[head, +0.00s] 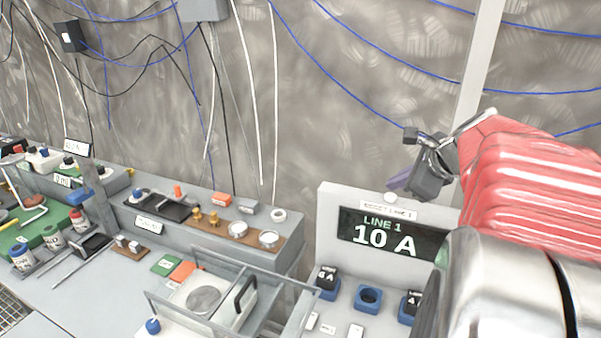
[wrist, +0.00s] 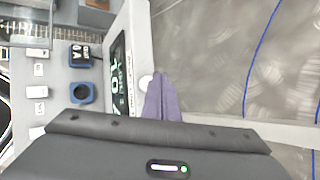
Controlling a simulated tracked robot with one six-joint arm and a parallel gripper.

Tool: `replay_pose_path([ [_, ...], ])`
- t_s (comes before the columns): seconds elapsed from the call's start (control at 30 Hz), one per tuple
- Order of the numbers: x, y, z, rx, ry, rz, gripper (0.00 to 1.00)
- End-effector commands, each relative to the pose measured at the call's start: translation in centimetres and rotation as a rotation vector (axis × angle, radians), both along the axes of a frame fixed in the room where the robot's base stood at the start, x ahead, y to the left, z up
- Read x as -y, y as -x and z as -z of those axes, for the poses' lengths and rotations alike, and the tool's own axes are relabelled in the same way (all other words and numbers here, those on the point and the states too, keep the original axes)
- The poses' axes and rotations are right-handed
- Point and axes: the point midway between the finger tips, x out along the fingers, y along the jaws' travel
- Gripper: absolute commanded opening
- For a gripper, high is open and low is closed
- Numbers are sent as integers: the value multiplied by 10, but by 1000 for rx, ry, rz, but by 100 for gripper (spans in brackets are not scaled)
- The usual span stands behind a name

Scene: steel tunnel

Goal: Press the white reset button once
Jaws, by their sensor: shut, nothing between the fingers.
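The white reset button (head: 390,198) is a small round knob on top of the grey panel, above a label that reads RESET LINE 1. In the wrist view the button (wrist: 146,82) shows at the left side of the purple fingertips. My gripper (head: 398,181) is shut and empty, with its fingers just above and beside the button in the head view. In the wrist view my gripper (wrist: 162,98) partly overlaps the button's edge. I cannot tell whether they touch. The display (head: 385,236) below the button reads LINE 1, 10 A.
Blue sockets (head: 368,298) and dark blocks (head: 327,278) sit in front of the panel. A clear-sided balance case (head: 232,290) stands to the left. A long bench with small parts (head: 205,225) runs further left. Blue cables hang along the wall behind.

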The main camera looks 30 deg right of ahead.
Motion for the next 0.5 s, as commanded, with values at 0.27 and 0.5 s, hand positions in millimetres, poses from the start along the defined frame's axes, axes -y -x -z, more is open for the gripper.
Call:
replay_pose_path([
  [0.27,0,0,-1,1,1,1,0],
  [0.5,1,0,-13,2,3,0,0],
])
